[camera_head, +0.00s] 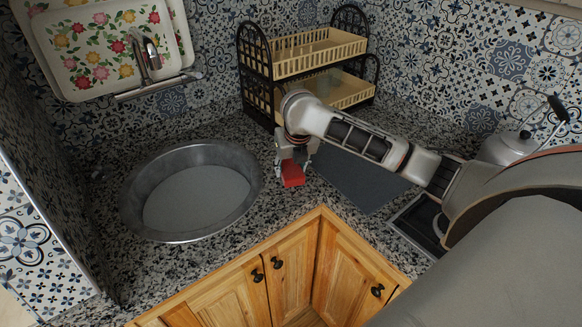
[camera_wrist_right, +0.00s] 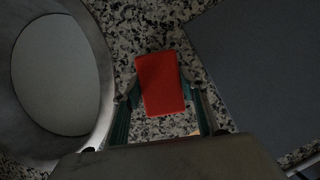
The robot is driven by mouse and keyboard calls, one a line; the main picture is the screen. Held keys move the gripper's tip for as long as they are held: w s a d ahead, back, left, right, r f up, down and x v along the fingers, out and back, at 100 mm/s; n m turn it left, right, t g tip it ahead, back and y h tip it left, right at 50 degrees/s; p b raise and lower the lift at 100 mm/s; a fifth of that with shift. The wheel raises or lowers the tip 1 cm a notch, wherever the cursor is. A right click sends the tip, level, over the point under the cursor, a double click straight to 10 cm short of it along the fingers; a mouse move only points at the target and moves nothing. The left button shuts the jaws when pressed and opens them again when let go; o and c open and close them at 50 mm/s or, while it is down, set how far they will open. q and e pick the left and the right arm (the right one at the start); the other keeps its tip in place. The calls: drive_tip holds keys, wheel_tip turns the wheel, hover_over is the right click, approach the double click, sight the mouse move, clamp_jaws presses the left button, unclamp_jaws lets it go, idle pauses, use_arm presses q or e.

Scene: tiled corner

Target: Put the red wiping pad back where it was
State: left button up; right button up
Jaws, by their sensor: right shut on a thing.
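The red wiping pad (camera_head: 293,174) is a small red block at my right gripper (camera_head: 291,166), over the speckled counter between the round metal basin and the dark grey mat. In the right wrist view the pad (camera_wrist_right: 161,84) lies between the two fingers of my right gripper (camera_wrist_right: 161,98), which is shut on it. I cannot tell whether the pad touches the counter. My left gripper is not in view.
The round metal basin (camera_head: 245,200) is left of the gripper, the dark grey mat (camera_head: 355,180) right of it. A two-tier rack (camera_head: 320,52) stands behind. A kettle (camera_head: 506,148) stands at the right. Bare counter (camera_head: 285,208) lies in front, above wooden cabinets (camera_head: 292,268).

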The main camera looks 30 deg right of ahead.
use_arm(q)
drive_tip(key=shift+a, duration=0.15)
use_arm(e)
drive_tip(key=o, duration=1.5)
drive_tip(key=shift+f, duration=0.1)
drive_tip(key=shift+c, duration=0.2)
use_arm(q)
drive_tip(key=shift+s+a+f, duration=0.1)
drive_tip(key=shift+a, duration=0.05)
use_arm(e)
drive_tip(key=v, duration=1.2)
